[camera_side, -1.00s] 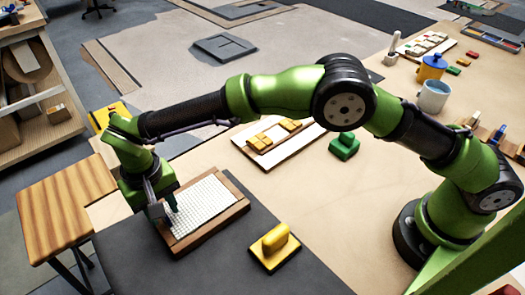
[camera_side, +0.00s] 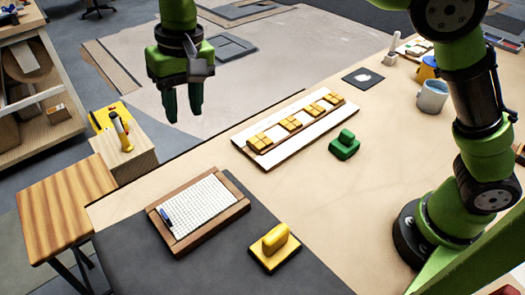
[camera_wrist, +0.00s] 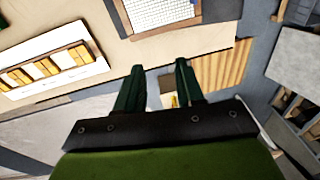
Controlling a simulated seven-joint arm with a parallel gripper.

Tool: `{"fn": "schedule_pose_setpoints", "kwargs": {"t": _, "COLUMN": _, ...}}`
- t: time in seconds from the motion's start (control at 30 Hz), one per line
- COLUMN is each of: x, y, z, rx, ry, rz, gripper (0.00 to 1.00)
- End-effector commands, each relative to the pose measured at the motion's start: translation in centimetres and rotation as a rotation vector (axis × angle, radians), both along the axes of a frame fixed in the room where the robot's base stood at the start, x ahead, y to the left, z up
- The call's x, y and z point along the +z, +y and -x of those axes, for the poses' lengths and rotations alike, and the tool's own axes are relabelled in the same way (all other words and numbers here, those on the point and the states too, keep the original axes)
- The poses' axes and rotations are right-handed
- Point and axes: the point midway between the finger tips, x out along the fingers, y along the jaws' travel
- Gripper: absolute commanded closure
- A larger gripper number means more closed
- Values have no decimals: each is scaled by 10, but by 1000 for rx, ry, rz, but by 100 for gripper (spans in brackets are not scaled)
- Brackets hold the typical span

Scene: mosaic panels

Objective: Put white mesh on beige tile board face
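The white mesh (camera_side: 208,203) lies flat inside a wooden-framed board (camera_side: 238,208) at the front left of the bench. It covers the framed face, so the beige tiles under it cannot be made out. A small dark blue piece (camera_side: 165,217) sits at the mesh's left edge. The mesh (camera_wrist: 160,12) and part of its frame also show at the top of the wrist view. My gripper (camera_side: 184,114) hangs high above and behind the board, clear of it. Its two dark fingers (camera_wrist: 160,68) are apart with nothing between them.
A yellow-handled block (camera_side: 274,246) stands right of the board. A green-handled block (camera_side: 344,145) is behind, beside a white panel (camera_side: 322,124) with several yellow tile groups. Blue and yellow mugs stand at the right. A wooden stool (camera_side: 60,205) is left of the bench.

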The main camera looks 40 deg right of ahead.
Motion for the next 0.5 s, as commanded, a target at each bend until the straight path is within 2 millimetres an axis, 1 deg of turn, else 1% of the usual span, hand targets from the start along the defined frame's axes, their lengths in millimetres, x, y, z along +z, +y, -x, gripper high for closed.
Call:
{"fn": "schedule_pose_setpoints", "kwargs": {"t": 0.03, "x": 19, "y": -31, "z": 4, "rx": -24, "ry": -28, "rz": -29, "gripper": 63}}
{"fn": "schedule_pose_setpoints", "kwargs": {"t": 0.07, "x": 27, "y": -46, "z": 7, "rx": -32, "ry": -45, "rz": -43, "gripper": 63}}
{"fn": "schedule_pose_setpoints", "kwargs": {"t": 0.1, "x": 35, "y": -66, "z": 13, "rx": -45, "ry": -66, "rz": -62, "gripper": 63}}
{"fn": "schedule_pose_setpoints", "kwargs": {"t": 0.13, "x": 41, "y": -81, "z": 18, "rx": -55, "ry": -84, "rz": -75, "gripper": 63}}
{"fn": "schedule_pose_setpoints", "kwargs": {"t": 0.17, "x": 46, "y": -95, "z": 24, "rx": -65, "ry": -102, "rz": -87, "gripper": 63}}
{"fn": "schedule_pose_setpoints", "kwargs": {"t": 0.2, "x": 52, "y": -113, "z": 33, "rx": -80, "ry": -126, "rz": -103, "gripper": 63}}
{"fn": "schedule_pose_setpoints", "kwargs": {"t": 0.27, "x": 58, "y": -139, "z": 48, "rx": -103, "ry": -165, "rz": -125, "gripper": 63}}
{"fn": "schedule_pose_setpoints", "kwargs": {"t": 0.3, "x": 60, "y": -156, "z": 60, "rx": -119, "ry": -192, "rz": -136, "gripper": 63}}
{"fn": "schedule_pose_setpoints", "kwargs": {"t": 0.37, "x": 60, "y": -179, "z": 78, "rx": -144, "ry": -237, "rz": -152, "gripper": 63}}
{"fn": "schedule_pose_setpoints", "kwargs": {"t": 0.4, "x": 59, "y": -193, "z": 91, "rx": -162, "ry": -264, "rz": -161, "gripper": 63}}
{"fn": "schedule_pose_setpoints", "kwargs": {"t": 0.5, "x": 50, "y": -223, "z": 124, "rx": -207, "ry": -340, "rz": -175, "gripper": 63}}
